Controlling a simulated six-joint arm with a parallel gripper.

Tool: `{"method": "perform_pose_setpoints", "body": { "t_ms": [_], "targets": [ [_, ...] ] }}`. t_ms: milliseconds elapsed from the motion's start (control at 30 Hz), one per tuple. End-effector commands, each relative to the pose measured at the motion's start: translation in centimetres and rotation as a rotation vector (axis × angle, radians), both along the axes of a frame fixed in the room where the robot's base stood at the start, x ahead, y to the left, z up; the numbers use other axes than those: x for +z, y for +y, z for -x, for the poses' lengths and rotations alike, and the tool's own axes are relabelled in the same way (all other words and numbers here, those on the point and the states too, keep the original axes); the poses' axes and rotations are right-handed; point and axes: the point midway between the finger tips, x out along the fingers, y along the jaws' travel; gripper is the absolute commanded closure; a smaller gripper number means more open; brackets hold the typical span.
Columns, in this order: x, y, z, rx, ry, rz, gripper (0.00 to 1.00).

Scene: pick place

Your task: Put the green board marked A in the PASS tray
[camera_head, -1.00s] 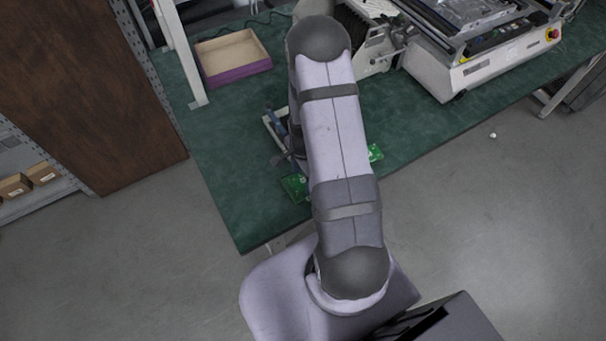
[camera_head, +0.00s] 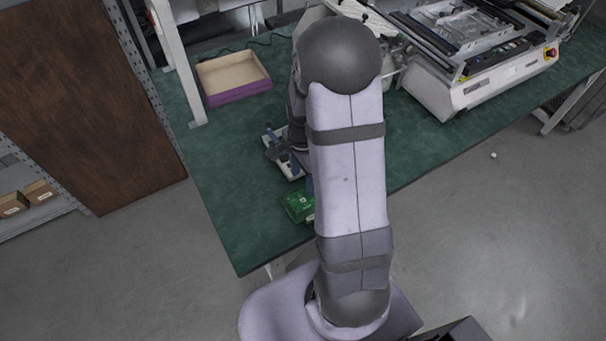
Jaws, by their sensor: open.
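A green board (camera_head: 297,204) lies near the front left edge of the green bench, partly hidden by my arm. I cannot read a letter on it. A shallow tray with purple sides (camera_head: 239,93) stands empty at the back left; no PASS mark is readable. My gripper (camera_head: 276,153) is small and dark at the left of my arm, partly hidden. It is open, with no board visible in it. It appears over or beside a pale piece with blue parts, farther back than the board. I cannot tell whether they touch.
The green bench (camera_head: 228,190) is clear at its left, between the board and the tray. A white upright post (camera_head: 181,75) stands left of the tray. A large white machine (camera_head: 470,85) fills the back right. My arm hides the bench's middle.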

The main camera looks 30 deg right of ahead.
Motion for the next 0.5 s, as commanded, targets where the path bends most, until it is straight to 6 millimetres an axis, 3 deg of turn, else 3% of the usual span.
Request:
{"method": "perform_pose_setpoints", "body": {
  "t_ms": [200, 500],
  "targets": [
    [1.5, 0.0, 0.0, 0.0, -0.001, 0.0, 0.46],
    [2.2, 0.5, 0.2, 0.045, -0.001, 0.0, 0.46]
  ]
}}
